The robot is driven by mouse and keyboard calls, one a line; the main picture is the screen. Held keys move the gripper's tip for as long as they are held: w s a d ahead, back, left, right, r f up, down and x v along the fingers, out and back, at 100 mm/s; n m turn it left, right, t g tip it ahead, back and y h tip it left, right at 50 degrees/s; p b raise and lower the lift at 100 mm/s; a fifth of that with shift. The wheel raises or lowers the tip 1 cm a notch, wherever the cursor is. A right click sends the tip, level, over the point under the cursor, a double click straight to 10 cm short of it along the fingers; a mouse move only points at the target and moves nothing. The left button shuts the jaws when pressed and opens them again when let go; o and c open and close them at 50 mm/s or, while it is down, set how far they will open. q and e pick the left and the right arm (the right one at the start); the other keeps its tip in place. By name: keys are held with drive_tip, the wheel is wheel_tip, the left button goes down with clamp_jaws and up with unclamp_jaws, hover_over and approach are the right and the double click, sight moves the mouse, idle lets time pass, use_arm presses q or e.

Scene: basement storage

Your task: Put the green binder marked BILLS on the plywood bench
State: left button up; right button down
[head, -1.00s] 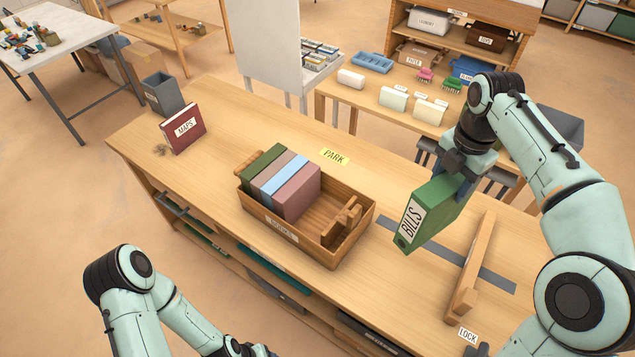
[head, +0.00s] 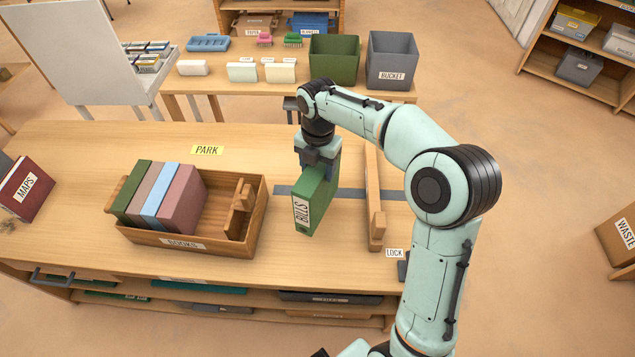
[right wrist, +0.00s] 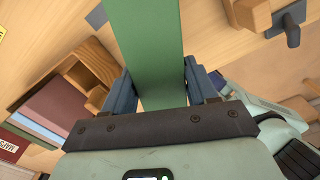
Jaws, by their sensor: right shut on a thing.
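The green binder marked BILLS (head: 318,203) is upright in my right gripper (head: 322,160), over the light wooden bench (head: 300,262). It is between the BOOKS crate and a wooden rail. I cannot tell whether its lower edge touches the bench top. In the right wrist view the binder (right wrist: 148,45) runs between the two blue-grey fingers of my right gripper (right wrist: 153,90), which are shut on it. My left gripper is not in view.
The BOOKS crate (head: 186,244) holds several binders and a wooden divider. The wooden rail (head: 374,205) stands right of the green binder, near a LOCK label (head: 394,253). A maroon MAPS binder (head: 28,186) is at far left. Bench top around the PARK label (head: 208,150) is clear.

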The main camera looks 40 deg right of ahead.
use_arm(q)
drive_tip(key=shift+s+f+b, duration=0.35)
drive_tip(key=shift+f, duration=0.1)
use_arm(e)
wheel_tip(320, 180, down, 6)
drive_tip(key=shift+r, duration=0.15)
drive_tip(key=shift+f, duration=0.2)
drive_tip(key=shift+c, duration=1.6)
unclamp_jaws()
drive_tip(key=shift+r, duration=0.15)
wheel_tip(320, 180, up, 11)
drive_tip(key=shift+r+p, duration=0.15)
drive_tip(key=shift+p, duration=0.7)
drive_tip(key=shift+r, duration=0.4)
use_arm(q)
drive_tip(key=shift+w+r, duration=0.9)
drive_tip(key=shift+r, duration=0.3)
